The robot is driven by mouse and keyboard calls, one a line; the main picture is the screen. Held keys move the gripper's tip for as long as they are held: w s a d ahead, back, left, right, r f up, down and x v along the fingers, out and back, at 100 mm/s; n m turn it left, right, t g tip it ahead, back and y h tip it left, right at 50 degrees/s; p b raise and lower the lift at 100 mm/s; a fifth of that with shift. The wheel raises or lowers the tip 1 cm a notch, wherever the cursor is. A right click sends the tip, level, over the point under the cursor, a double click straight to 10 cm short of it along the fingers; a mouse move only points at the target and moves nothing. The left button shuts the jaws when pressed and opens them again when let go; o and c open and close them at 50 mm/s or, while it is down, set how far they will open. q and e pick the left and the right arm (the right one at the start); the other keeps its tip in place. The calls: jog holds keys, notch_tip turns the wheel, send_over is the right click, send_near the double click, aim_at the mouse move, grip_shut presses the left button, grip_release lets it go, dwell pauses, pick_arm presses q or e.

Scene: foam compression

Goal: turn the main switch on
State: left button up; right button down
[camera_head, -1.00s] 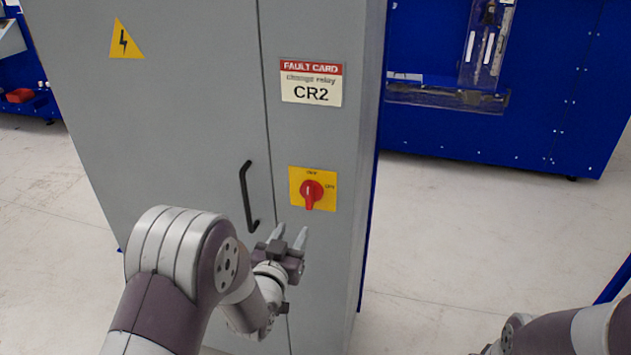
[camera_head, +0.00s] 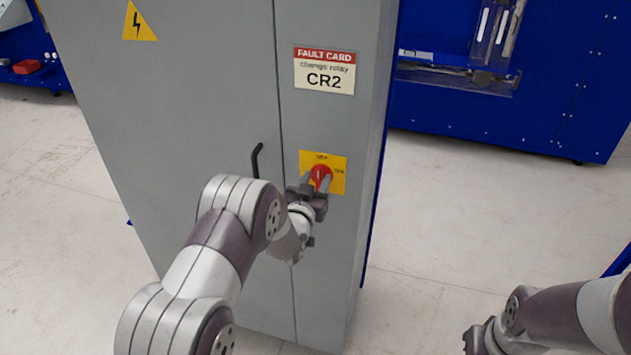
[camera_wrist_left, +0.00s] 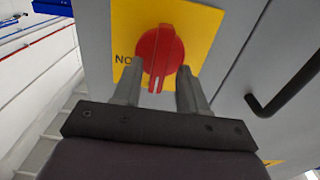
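The main switch is a red rotary knob (camera_head: 321,175) on a yellow plate (camera_head: 338,160) on the grey cabinet's narrow right panel. In the left wrist view the red knob (camera_wrist_left: 159,52) shows with a white mark, beside the lettering on the yellow plate (camera_wrist_left: 196,20). My left gripper (camera_head: 316,184) is at the knob. In the left wrist view its two fingers (camera_wrist_left: 160,85) are apart, one on each side of the knob's lower part. I cannot tell whether they touch it. My right gripper (camera_head: 478,340) is low at the right, its fingers not clear.
The grey cabinet (camera_head: 200,100) has a black door handle (camera_head: 257,160) left of the switch, partly hidden by my left arm. A fault card (camera_head: 324,70) reading CR2 is above the switch. A blue cabinet (camera_head: 540,90) stands behind at right. Floor (camera_head: 450,210) between is clear.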

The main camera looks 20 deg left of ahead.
pick_arm(q)
jog(key=shift+d, duration=0.15)
grip_shut()
jog(key=shift+f+m+b, duration=0.2)
jog(key=shift+m+b, duration=0.5)
jog(key=shift+b, duration=0.3)
jog(key=shift+d+f+m+b, duration=0.15)
jog(key=shift+m+b, duration=2.6)
jog(key=shift+b, duration=0.35)
jog(key=shift+d+f+m+b, duration=0.15)
jog(key=shift+d+m+b, duration=0.05)
jog(key=shift+m+b, duration=2.75)
jog(key=shift+d+f+m+b, duration=0.15)
jog(key=shift+m+b, duration=2.45)
jog(key=shift+b, duration=0.65)
jog(key=shift+o, duration=0.3)
grip_release()
jog(key=shift+r, duration=0.1)
